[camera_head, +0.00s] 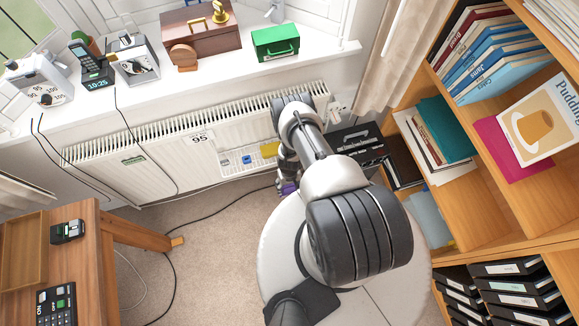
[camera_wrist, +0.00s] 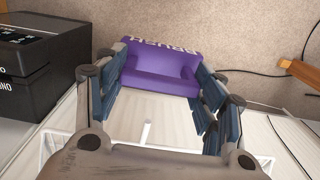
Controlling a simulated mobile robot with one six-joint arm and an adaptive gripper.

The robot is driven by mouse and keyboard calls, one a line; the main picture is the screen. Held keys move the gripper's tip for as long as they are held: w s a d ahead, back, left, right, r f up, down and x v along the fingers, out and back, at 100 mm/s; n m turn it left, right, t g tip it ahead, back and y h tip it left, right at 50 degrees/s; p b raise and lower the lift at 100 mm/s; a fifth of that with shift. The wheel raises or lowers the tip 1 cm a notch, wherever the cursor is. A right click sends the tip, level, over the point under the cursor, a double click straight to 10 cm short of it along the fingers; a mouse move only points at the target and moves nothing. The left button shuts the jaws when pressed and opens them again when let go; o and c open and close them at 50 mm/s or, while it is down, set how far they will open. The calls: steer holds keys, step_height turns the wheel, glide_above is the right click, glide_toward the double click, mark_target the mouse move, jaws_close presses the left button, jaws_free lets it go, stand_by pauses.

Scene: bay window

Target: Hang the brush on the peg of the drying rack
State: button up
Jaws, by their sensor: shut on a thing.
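My gripper (camera_wrist: 160,82) is shut on the purple brush (camera_wrist: 160,67), which has pale lettering that appears upside down in the wrist view. The brush lies between the dark blue finger pads, and carpet shows beyond it. In the head view my arm hides most of my gripper, and only a bit of purple (camera_head: 288,188) shows below the wrist. A short white peg (camera_wrist: 147,132) stands out nearer the wrist camera, apart from the brush. It seems to belong to the white drying rack (camera_wrist: 155,118), partly hidden by my gripper.
A white radiator (camera_head: 120,175) runs under the sill, with a yellow item (camera_head: 270,149) in front. A black box (camera_head: 360,143) stands right of my arm, also in the wrist view (camera_wrist: 40,65). A bookcase (camera_head: 500,190) bounds the right, a wooden table (camera_head: 105,260) the left. Cables cross the carpet.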

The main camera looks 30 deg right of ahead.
steer(key=shift+w+d+f+b, duration=0.15)
steer(key=shift+w+b, duration=0.35)
steer(key=shift+b, duration=0.5)
steer(key=shift+w+d+b, duration=0.15)
steer(key=shift+w+b, duration=0.35)
steer(key=shift+b, duration=0.5)
steer(key=w+b, duration=0.1)
steer(key=b, duration=0.2)
steer(key=shift+d, duration=0.15)
steer(key=shift+w+d+f+b, duration=0.1)
steer(key=shift+w+d+b, duration=0.15)
steer(key=shift+w+b, duration=0.8)
steer(key=shift+w+d+b, duration=0.25)
steer(key=shift+w+b, duration=0.55)
steer(key=shift+b, duration=0.45)
steer(key=shift+w+d+f+b, duration=0.1)
steer(key=shift+w+d+b, duration=0.15)
steer(key=shift+w+b, duration=0.8)
steer(key=shift+w+d+f+b, duration=0.2)
steer(key=shift+w+f+b, duration=0.2)
steer(key=shift+b, duration=0.8)
steer(key=o, duration=1.1)
